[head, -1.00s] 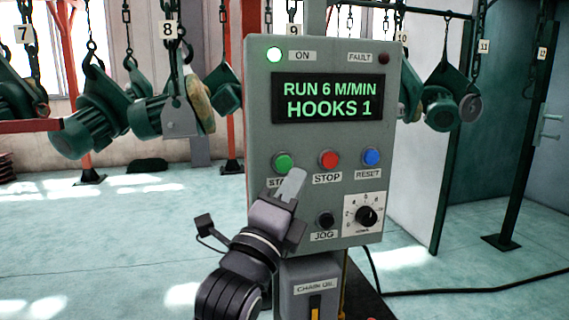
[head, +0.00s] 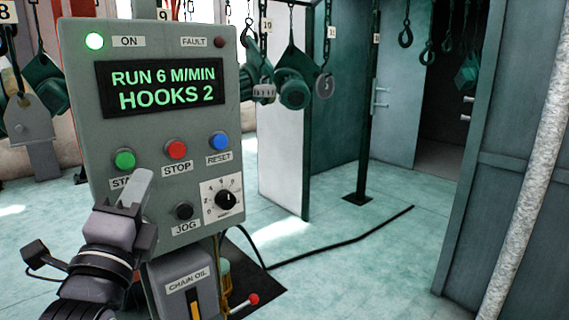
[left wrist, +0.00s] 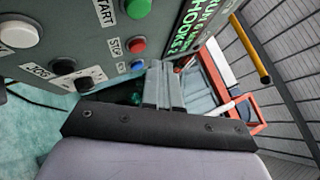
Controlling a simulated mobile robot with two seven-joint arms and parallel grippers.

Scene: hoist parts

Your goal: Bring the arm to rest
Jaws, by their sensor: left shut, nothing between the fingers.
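My left gripper (head: 134,188) is in front of the lower left part of the grey control box (head: 160,60) in the head view. Its fingers are together and hold nothing. They partly cover the START label below the green button (head: 124,160). In the left wrist view the closed fingers (left wrist: 164,85) point up the picture, with the box face at the upper left and the green button (left wrist: 138,8) near its top. I cannot tell whether the fingertips touch the box. The display (head: 160,88) reads RUN 6 M/MIN, HOOKS 2. My right gripper is not in view.
The red button (head: 176,149), blue button (head: 220,141), black JOG button (head: 184,211) and dial (head: 224,199) are on the box. A CHAIN OIL unit (head: 188,285) is below. A black cable (head: 340,243) crosses the floor, which is otherwise clear at right. Green parts (head: 293,88) hang behind.

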